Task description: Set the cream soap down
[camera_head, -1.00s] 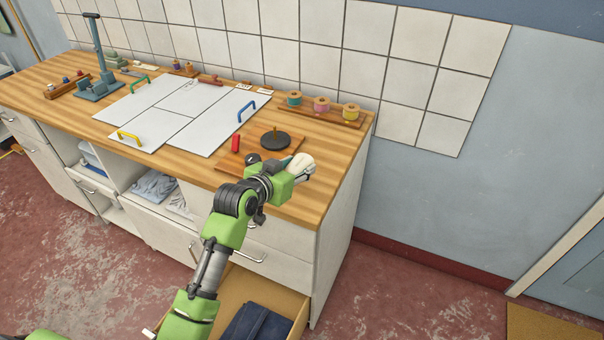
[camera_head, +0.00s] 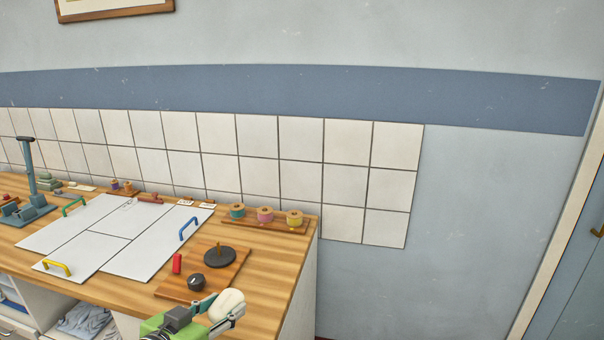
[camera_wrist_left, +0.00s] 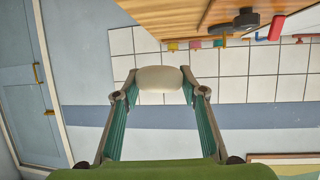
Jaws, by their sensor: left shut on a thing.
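The cream soap (camera_head: 227,303) is a pale rounded block at the bottom of the head view, in front of the counter's right part. My left gripper (camera_head: 222,312) is shut on it, with a finger on each side. In the left wrist view the soap (camera_wrist_left: 160,78) sits between the two fingertips (camera_wrist_left: 160,90), clear of the wooden counter seen at the top. Its height over the wooden counter (camera_head: 270,262) is hard to tell. My right gripper is in neither view.
A wooden board (camera_head: 228,270) with a dark disc on a peg (camera_head: 220,256), a black knob (camera_head: 196,283) and a red cylinder (camera_head: 177,263) lies close behind the soap. A spool rack (camera_head: 265,224) stands at the back. Bare wood lies right of the board.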

